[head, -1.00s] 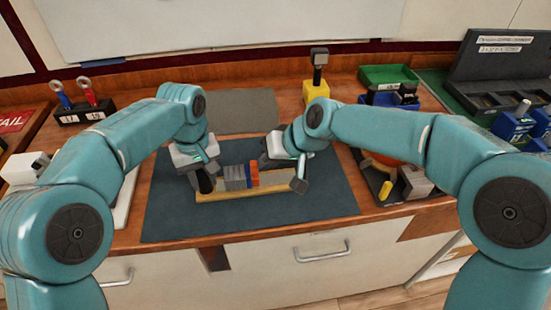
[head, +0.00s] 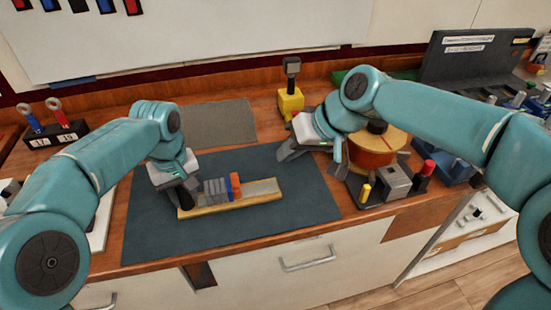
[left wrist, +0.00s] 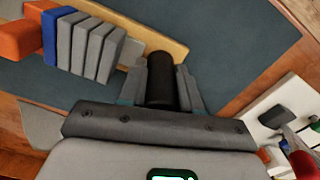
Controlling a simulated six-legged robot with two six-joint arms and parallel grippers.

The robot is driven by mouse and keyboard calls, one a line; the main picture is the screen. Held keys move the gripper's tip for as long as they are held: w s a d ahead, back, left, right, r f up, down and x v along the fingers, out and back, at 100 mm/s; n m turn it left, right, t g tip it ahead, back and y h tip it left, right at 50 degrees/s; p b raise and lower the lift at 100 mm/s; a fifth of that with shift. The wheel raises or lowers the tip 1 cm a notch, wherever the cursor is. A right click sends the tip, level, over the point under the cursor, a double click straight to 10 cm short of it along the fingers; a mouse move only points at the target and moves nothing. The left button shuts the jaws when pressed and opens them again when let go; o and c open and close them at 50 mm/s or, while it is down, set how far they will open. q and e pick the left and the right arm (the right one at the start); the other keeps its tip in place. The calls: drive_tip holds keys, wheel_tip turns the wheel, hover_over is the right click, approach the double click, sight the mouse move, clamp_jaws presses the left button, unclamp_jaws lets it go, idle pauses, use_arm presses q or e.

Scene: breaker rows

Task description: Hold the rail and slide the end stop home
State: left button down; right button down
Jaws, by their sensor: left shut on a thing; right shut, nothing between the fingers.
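The rail (head: 258,193) is a pale yellow strip lying on the dark mat. Grey blocks (head: 214,189), a blue block (head: 229,188) and an orange block (head: 235,184) stand side by side on it, with bare rail to their right. My left gripper (head: 187,200) is at the rail's left end, shut on a black cylindrical grip (left wrist: 160,80). The left wrist view shows two orange pieces (left wrist: 19,41) beyond the blue block; I cannot tell which is the end stop. My right gripper (head: 286,152) is shut and empty, apart from the rail, near the mat's back right.
A round orange-sided drum (head: 371,150) and a grey block (head: 394,180) stand right of the mat (head: 290,222). A yellow-based post (head: 291,100) stands behind. A key rack (head: 58,137) is at left. The mat's front is clear.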

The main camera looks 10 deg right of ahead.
use_arm(q)
drive_tip(key=c, duration=0.7)
unclamp_jaws()
drive_tip(key=shift+r, duration=0.15)
